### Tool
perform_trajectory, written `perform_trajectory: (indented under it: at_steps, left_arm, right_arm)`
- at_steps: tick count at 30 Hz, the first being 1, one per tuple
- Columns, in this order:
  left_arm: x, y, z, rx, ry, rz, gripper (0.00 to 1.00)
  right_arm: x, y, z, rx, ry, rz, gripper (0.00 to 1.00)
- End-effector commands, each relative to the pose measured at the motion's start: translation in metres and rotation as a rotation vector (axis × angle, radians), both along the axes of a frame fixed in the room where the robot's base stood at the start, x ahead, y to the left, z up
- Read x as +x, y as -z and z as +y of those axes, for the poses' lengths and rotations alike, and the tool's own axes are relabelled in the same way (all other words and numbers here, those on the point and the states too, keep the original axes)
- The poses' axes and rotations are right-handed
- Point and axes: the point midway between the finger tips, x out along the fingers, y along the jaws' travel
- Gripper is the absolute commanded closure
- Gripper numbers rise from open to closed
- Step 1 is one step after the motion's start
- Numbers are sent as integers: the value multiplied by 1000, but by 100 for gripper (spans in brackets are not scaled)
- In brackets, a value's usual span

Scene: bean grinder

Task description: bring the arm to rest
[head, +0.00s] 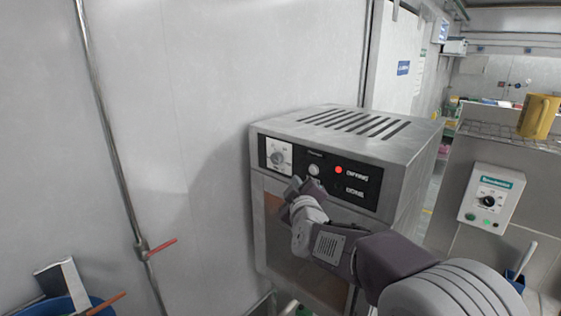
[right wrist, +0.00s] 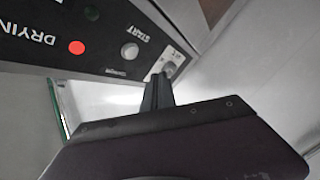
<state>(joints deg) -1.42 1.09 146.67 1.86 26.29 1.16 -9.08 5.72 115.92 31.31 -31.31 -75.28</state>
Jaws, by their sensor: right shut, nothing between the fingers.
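My right arm (head: 400,265) reaches in from the lower right of the head view. Its gripper (head: 295,186) is shut and empty, in front of the grey oven-like machine's black control panel (head: 322,177). The panel carries a dial (head: 278,155), a pale START button (head: 314,169) and a red DRYING light (head: 338,169). In the right wrist view the shut fingers (right wrist: 158,85) point towards the panel near the dial (right wrist: 170,66), beside the START button (right wrist: 130,51). I cannot tell whether the fingertips touch the panel. My left gripper is out of view.
The machine's slotted top (head: 360,122) is clear. To the right, a yellow mug (head: 538,117) stands on a wire rack (head: 505,135) above a white control box (head: 491,198). A pipe with a red handle (head: 162,247) runs down the left wall. A blue bin (head: 60,307) is at lower left.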

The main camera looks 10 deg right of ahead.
Motion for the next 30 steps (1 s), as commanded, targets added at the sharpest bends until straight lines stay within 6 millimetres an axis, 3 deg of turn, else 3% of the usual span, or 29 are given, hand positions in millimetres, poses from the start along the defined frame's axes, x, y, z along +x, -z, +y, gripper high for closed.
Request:
perform_trajectory:
  at_steps: [2, 5, 6, 8, 9, 12, 15, 18, 21, 30]
  left_arm:
    - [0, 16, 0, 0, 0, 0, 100]
    - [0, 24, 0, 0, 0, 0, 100]
    - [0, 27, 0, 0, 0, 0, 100]
    - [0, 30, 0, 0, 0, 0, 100]
    - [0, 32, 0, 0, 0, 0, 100]
    - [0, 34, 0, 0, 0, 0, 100]
    - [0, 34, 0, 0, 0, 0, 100]
    - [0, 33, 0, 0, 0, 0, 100]
    - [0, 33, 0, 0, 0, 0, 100]
    - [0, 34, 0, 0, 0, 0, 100]
  right_arm:
    - [-6, 22, -19, -8, 33, 16, 100]
    - [-27, 89, -23, -12, -6, 182, 100]
    - [-41, 124, -20, 31, -27, 277, 100]
    - [-68, 174, -15, 118, -40, 429, 100]
    - [-89, 205, -12, 184, -36, 533, 100]
    - [-152, 272, -7, 350, 28, 797, 100]
    - [-220, 317, -5, 499, 162, 1032, 100]
    - [-276, 340, -8, 613, 338, 1202, 100]
    - [-302, 345, -10, 706, 491, 1266, 100]
    - [-305, 346, -9, 765, 558, 1260, 100]
